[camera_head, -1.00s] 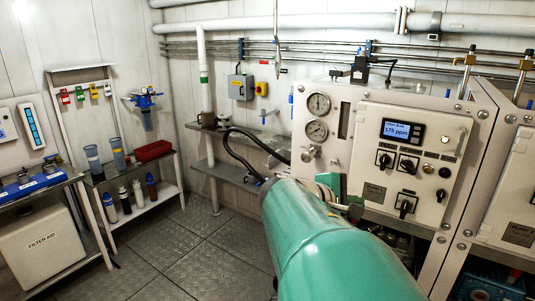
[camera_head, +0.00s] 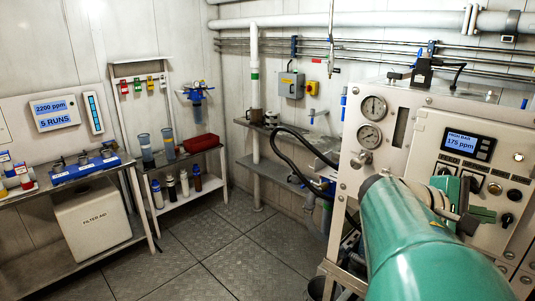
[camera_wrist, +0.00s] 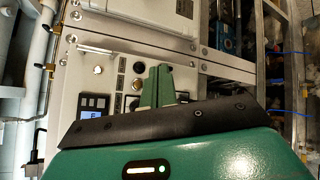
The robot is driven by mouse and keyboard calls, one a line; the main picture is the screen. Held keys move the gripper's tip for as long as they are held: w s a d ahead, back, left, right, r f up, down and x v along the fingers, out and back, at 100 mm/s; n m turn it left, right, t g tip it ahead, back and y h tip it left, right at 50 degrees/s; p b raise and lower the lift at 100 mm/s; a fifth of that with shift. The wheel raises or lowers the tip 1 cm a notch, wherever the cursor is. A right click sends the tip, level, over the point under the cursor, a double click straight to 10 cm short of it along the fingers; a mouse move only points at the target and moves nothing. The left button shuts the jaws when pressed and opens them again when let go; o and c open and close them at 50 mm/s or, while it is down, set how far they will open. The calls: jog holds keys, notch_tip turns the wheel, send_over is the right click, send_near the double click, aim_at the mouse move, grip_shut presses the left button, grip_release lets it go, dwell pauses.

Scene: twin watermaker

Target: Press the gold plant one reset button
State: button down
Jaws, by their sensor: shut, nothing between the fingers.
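The gold button (camera_head: 494,188) is a small round brass button on the plant one panel, below and right of the 175 ppm display (camera_head: 469,145). It also shows in the wrist view (camera_wrist: 137,85), just left of my fingertips. My gripper (camera_head: 466,193) is green, shut and empty. It stands in front of the panel and overlaps the selector knobs left of the gold button in the head view. In the wrist view my gripper (camera_wrist: 158,83) points at the panel face. I cannot tell its gap to the panel. My arm hides the panel's lower left.
A pale lit button (camera_head: 519,157) sits above the gold one. A black knob (camera_head: 513,194) is close to its right and another (camera_head: 507,219) lies below. Gauges (camera_head: 373,108) and a black hose (camera_head: 290,132) are left of the panel. The floor (camera_head: 200,240) at left is clear.

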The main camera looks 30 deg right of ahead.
jog(key=shift+w+d, duration=0.3)
jog(key=shift+d, duration=1.1)
jog(key=shift+w+d, duration=0.3)
jog(key=shift+d, duration=1.1)
jog(key=shift+w+d, duration=0.3)
jog(key=shift+d, duration=1.1)
jog(key=shift+w+d, duration=0.15)
jog(key=shift+d, duration=0.25)
jog(key=shift+d, duration=0.45)
jog(key=shift+a, duration=0.85)
jog(key=shift+a, duration=0.1)
jog(key=a, duration=0.2)
jog(key=s+a, duration=0.1)
jog(key=a, duration=0.1)
jog(key=shift+s+a, duration=0.15)
jog(key=shift+a, duration=0.2)
